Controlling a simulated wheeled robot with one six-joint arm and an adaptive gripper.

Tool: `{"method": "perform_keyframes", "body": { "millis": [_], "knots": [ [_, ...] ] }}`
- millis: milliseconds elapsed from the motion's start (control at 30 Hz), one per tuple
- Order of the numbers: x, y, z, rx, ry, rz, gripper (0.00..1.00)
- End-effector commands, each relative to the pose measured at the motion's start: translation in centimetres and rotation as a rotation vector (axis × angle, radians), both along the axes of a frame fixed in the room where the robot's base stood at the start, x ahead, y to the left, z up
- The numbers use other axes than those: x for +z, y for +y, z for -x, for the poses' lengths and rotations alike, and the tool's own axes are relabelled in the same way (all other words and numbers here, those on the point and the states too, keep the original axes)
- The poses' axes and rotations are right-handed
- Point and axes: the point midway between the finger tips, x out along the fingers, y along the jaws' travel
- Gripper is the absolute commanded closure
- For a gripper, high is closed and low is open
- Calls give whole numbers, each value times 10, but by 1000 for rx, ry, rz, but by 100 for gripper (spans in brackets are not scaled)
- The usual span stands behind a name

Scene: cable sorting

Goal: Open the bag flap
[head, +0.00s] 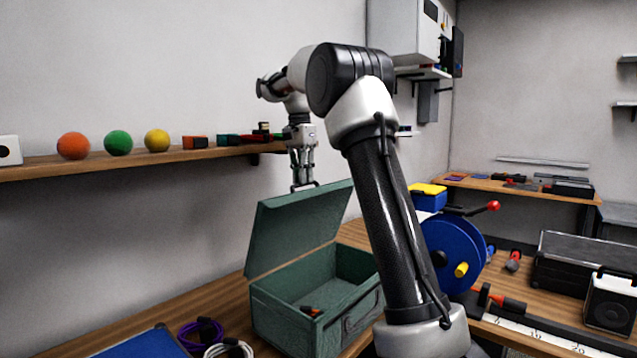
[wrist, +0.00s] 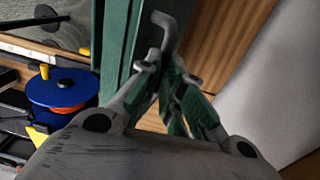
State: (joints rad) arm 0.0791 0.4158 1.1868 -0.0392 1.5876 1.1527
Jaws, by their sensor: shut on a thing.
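The green bag (head: 275,327) stands on the wooden bench with its top open. Its flap (head: 290,228) is raised and tilts back, showing the inside, where a small orange and black item (head: 311,311) lies. My gripper (head: 303,184) is at the flap's upper edge, pointing down. In the wrist view my gripper (wrist: 168,75) is shut on a grey handle (wrist: 166,28) beside the green flap edge (wrist: 117,45). The fingers partly hide the handle.
A shelf with an orange ball (head: 73,146), a green ball (head: 118,142) and small items runs along the wall behind my gripper. A blue reel (head: 452,252) stands right of the bag. Purple (head: 200,333) and white (head: 229,348) cables lie at its front left.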

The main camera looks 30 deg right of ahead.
Motion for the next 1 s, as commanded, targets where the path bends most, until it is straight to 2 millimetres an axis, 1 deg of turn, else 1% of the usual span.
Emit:
{"method": "perform_keyframes", "body": {
  "millis": [33, 200, 400, 933, 967, 1000],
  "knots": [
    [-20, 8, -8, 5, 29, -16, 100],
    [-20, 15, -24, 4, 31, -16, 100],
    [-20, 19, -35, 4, 33, -16, 100],
    [-20, 19, -38, 2, 36, -16, 100],
    [-20, 19, -38, 2, 36, -16, 88],
    [-20, 19, -38, 2, 36, -16, 80]
  ]
}}
